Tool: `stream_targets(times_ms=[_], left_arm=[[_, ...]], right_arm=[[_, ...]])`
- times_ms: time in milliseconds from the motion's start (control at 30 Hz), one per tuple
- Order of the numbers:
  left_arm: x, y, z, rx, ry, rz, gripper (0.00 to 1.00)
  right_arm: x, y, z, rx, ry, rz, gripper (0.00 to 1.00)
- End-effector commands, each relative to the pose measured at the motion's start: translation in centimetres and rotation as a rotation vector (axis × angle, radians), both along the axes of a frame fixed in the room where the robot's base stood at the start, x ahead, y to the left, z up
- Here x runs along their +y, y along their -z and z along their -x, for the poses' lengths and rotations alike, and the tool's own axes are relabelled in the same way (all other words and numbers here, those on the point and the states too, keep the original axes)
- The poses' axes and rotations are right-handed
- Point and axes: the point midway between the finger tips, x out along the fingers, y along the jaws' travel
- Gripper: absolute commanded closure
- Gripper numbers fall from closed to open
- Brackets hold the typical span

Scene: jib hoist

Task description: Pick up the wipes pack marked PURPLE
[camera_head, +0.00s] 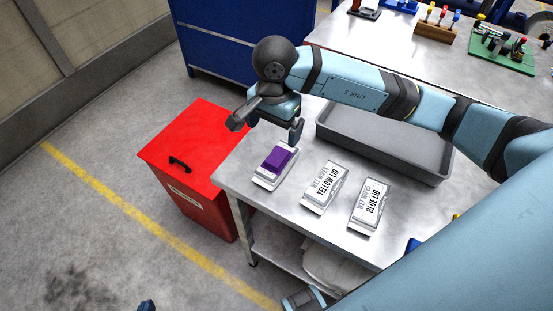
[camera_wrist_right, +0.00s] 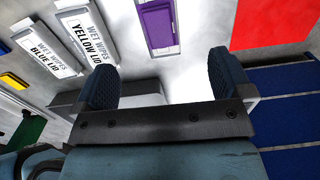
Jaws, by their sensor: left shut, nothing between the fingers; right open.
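The wipes pack with the purple lid (camera_head: 277,159) lies near the left end of the steel table; no lettering shows on it. It also shows in the right wrist view (camera_wrist_right: 158,26), ahead of the fingers. My right gripper (camera_head: 266,126) is open and empty, just behind and above this pack, not touching it as far as I can tell. Its two fingers show in the wrist view (camera_wrist_right: 160,80). The packs marked YELLOW LID (camera_head: 324,186) and BLUE LID (camera_head: 369,205) lie to the right. My left gripper (camera_head: 147,306) shows only as a shut tip at the bottom edge.
A grey tray (camera_head: 384,147) stands behind the packs, partly under my right arm. A red cabinet (camera_head: 190,150) stands left of the table (camera_head: 310,222). A blue cabinet (camera_head: 235,50) and a second bench (camera_head: 400,45) with parts stand behind. The floor at left is clear.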

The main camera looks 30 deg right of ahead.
Motion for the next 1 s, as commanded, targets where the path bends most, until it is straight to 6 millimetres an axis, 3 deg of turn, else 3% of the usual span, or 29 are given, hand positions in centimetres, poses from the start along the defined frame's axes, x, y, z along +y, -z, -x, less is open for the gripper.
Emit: stream_targets(times_ms=[133, 400, 667, 1000], left_arm=[[0.1, 0.0, 0.0, 0.001, -0.001, -0.001, 1.00], [0.0, -0.2, 0.3, 0.003, 0.000, -0.001, 1.00], [-0.1, -0.3, 0.3, 0.002, 0.003, -0.001, 1.00], [-0.1, -0.9, 0.3, -0.008, 0.006, -0.005, 1.00]], right_arm=[[-0.8, 1.3, -0.3, -0.013, -0.003, 0.042, 0.02], [-0.7, 6.5, -0.2, -0.011, -0.002, 0.038, 0.02], [-0.8, 8.6, -0.3, -0.012, -0.001, 0.037, 0.02], [-1.2, 13.1, -0.4, -0.013, -0.002, 0.035, 0.02]])
